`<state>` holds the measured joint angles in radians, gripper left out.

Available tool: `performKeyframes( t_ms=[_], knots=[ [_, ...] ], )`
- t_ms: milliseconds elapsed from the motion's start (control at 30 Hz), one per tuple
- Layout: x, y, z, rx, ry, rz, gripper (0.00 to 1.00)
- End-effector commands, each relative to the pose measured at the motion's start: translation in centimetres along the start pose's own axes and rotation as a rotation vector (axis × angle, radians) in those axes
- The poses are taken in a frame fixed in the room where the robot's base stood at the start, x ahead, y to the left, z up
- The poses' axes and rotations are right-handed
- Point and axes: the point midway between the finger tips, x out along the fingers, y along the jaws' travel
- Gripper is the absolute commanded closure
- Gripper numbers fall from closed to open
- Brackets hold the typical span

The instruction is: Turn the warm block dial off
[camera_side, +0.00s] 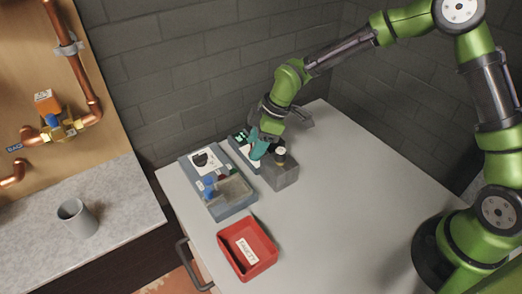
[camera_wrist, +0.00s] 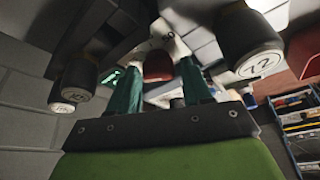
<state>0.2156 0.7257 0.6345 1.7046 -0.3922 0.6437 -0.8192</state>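The warm block (camera_side: 284,176), a grey unit with a small green display, stands on the bench near the wall in the side view. A dark cylinder with a pale band (camera_side: 280,155) stands on it. My gripper (camera_side: 256,152) is over its left part, teal fingers pointing down and hiding some of its face. In the wrist view a dark red-brown knob (camera_wrist: 158,66), perhaps the dial, shows between my two fingers (camera_wrist: 160,75). The fingers look apart, with gaps on both sides of the knob. I cannot read the dial's setting.
Left of the block is a blue-grey unit (camera_side: 238,203) with a black dial (camera_side: 206,159). A red labelled tray (camera_side: 246,249) stands in front. The bench's right side is clear.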

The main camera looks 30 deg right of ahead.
Motion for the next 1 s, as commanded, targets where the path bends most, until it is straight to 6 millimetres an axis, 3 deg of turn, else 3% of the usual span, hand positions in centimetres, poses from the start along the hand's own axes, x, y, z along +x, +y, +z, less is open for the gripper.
performKeyframes(
  t_ms=[233, 367, 800, 1000],
  knots=[
    [-0.2, 0.1, -0.1, 0.001, 0.004, 0.003, 0.51],
    [-1.4, 0.2, -0.2, 0.001, 0.005, 0.007, 0.51],
    [-11.5, 0.2, -0.1, 0.002, 0.004, 0.009, 0.51],
    [-15.1, 0.1, -0.1, 0.001, 0.003, 0.005, 0.51]
  ],
)
